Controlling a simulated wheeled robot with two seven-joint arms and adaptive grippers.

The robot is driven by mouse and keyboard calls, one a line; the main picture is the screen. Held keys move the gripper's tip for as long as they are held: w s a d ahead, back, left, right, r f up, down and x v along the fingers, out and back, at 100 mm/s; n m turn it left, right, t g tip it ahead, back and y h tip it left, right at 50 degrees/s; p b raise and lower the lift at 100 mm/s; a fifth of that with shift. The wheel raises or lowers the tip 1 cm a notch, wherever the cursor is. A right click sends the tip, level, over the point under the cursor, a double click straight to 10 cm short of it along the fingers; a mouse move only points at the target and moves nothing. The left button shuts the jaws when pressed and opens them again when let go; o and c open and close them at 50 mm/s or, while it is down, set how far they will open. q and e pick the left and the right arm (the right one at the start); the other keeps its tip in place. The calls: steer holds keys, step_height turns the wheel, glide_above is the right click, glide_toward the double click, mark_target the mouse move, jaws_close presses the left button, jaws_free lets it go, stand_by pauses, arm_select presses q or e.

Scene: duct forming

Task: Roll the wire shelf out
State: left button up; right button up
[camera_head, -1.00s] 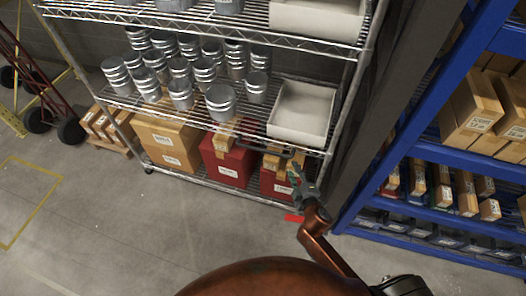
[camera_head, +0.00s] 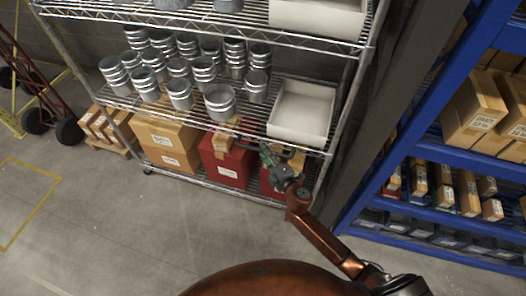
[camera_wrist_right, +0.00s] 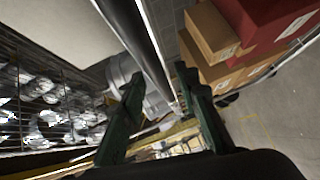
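The wire shelf (camera_head: 347,100) is a chrome rack on casters against the back wall. Its middle tier holds several metal duct pieces (camera_head: 180,92) and a white tray (camera_head: 302,112). A dark handle bar (camera_head: 290,147) runs along the front of this tier. My right gripper (camera_head: 266,152) is at the handle, in front of the red bins. In the right wrist view, its two fingers (camera_wrist_right: 157,80) are apart, with a dark bar (camera_wrist_right: 136,30) running between them; contact is unclear. My left gripper is out of view.
The bottom tier carries a cardboard box (camera_head: 163,145) and red bins (camera_head: 228,162). A blue rack (camera_head: 440,228) with boxes stands close at the right, beside a dark column (camera_head: 385,120). A red hand truck (camera_head: 38,78) is at the left. The floor in front is clear.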

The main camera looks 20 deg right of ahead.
steer(key=shift+x, duration=0.8)
steer(key=shift+c, duration=0.4)
jaws_close()
